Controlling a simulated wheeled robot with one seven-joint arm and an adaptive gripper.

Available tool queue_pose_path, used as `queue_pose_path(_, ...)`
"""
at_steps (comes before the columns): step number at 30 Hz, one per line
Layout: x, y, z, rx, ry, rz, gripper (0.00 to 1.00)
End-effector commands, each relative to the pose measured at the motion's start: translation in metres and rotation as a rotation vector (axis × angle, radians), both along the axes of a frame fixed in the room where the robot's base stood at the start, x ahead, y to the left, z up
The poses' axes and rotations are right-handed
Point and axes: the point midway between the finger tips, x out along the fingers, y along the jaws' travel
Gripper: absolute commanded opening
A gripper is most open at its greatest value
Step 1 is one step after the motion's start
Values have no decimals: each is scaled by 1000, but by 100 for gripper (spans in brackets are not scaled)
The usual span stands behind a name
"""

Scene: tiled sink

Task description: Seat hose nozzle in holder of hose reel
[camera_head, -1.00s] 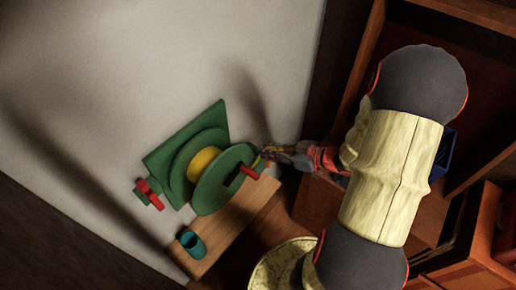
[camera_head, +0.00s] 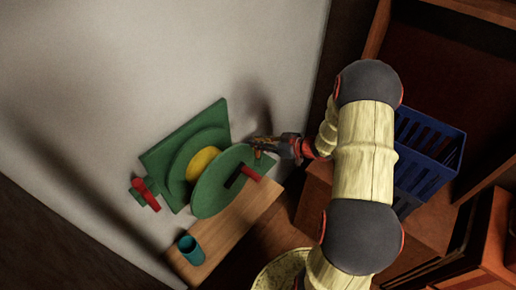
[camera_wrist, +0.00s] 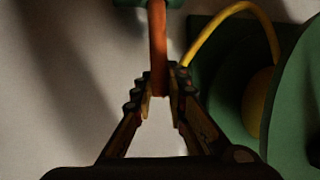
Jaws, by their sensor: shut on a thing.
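The hose reel (camera_head: 215,188) is green, with a yellow core and a red crank grip, and sits against the pale wall. My gripper (camera_head: 261,143) is just above and right of its front disc. In the wrist view my gripper (camera_wrist: 160,92) is shut on an orange rod-like piece, which I take to be the hose nozzle (camera_wrist: 158,45). A yellow hose (camera_wrist: 215,22) arcs from the reel to near the fingertips. A green part (camera_wrist: 148,3) is cut off at the top edge, at the nozzle's far end; I cannot tell whether they touch or whether this is the holder.
A red piece on a green bracket (camera_head: 146,194) is left of the reel. A teal cup (camera_head: 191,249) stands on a wooden board (camera_head: 228,230) below it. A blue basket (camera_head: 428,155) is at right, behind my arm. The wall above the reel is clear.

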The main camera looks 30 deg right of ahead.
Motion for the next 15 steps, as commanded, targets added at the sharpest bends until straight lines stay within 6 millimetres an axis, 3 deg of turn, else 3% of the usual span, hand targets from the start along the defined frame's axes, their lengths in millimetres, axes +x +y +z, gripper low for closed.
queue_pose_path(1, -1, 1, -12, 2, 2, 0, 0)
queue_pose_path(5, -1, 1, -29, 2, 1, 0, 0)
queue_pose_path(15, -1, 1, -30, 1, 1, 1, 0)
